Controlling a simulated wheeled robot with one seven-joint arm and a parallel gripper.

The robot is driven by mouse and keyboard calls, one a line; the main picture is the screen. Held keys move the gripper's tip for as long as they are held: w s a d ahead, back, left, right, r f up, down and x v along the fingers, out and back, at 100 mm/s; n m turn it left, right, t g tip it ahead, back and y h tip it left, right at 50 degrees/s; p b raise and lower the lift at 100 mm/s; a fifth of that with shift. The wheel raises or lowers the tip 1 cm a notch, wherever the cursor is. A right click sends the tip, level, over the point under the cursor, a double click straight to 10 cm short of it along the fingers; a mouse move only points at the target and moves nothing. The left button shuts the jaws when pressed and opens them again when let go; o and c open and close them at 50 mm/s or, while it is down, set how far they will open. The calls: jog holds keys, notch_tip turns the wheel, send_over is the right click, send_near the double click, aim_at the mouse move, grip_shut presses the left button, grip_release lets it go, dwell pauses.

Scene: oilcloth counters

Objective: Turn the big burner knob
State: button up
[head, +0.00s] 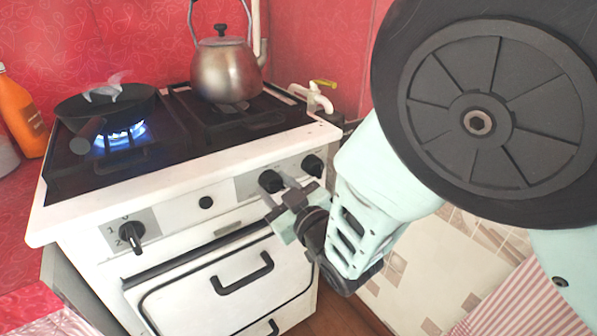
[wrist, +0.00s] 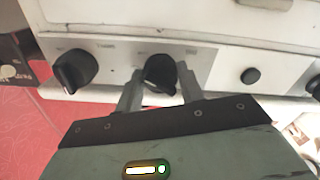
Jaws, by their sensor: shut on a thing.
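The white stove's front panel carries black knobs. My gripper (head: 284,192) is at the panel, with its fingers shut on the second knob from the right (head: 270,181). In the wrist view this gripped knob (wrist: 160,72) sits between the two grey fingertips of my gripper (wrist: 158,90), one on each side. Another knob (head: 313,165) is just to its right in the head view; it shows at the left in the wrist view (wrist: 75,70). A left knob (head: 131,235) has number marks beside it. I cannot tell from lettering which knob is the big burner's.
A pan (head: 107,106) sits over a lit blue flame (head: 121,136) on the left burner. A kettle (head: 226,72) stands on the back right burner. A small black button (head: 206,202) and the oven door handle (head: 243,274) are near. An orange bottle (head: 20,112) stands left.

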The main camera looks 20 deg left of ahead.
jog(key=n, duration=0.5)
jog(key=shift+b, duration=0.35)
jog(key=shift+n, duration=0.3)
jog(key=o, duration=1)
jog(key=p+v, duration=0.3)
jog(key=v, duration=1.4)
jog(key=shift+s, duration=0.2)
jog(key=shift+d, duration=0.15)
